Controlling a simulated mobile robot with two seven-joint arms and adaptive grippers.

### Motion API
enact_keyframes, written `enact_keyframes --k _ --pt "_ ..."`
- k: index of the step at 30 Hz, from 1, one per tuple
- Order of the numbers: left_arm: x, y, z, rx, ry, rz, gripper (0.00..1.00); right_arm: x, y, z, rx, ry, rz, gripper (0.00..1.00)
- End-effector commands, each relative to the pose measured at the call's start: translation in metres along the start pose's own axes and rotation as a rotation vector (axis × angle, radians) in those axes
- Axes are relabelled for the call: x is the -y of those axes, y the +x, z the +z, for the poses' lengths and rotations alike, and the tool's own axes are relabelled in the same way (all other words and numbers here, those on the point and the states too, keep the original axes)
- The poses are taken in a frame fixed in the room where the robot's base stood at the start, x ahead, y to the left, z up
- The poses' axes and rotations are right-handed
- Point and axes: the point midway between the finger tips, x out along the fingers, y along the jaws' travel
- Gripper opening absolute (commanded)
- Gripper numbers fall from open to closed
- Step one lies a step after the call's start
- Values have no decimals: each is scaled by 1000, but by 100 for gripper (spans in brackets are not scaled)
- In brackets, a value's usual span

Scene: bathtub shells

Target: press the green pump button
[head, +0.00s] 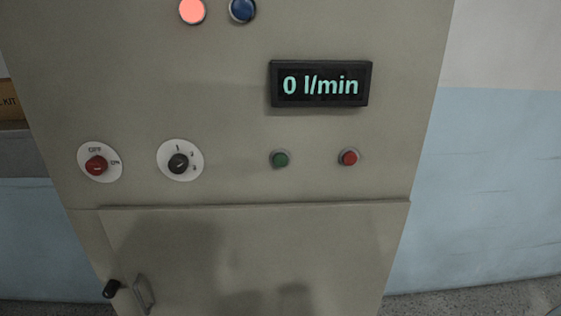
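The green pump button (281,159) is a small round button in a grey ring on the front of a beige control cabinet (230,115). It sits right of the black selector dial and left of a similar red button (349,157). Above the two buttons, a black display (320,84) reads "0 l/min" in pale green. Neither of my grippers shows in the head view. Nothing covers the green button.
A red OFF/ON switch (97,165) and a numbered black dial (179,163) are on the left. A lit red lamp (192,11) and a dark blue lamp (242,10) are on top.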

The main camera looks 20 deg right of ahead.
Motion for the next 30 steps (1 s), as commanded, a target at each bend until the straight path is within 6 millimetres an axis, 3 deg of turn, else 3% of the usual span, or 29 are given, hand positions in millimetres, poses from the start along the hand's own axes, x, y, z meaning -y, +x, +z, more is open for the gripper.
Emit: enact_keyframes --k 4,8,9,30 --pt "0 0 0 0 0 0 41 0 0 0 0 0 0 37" --pt "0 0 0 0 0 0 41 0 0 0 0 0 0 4" --pt "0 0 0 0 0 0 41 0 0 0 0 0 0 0" --pt "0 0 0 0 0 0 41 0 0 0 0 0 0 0"
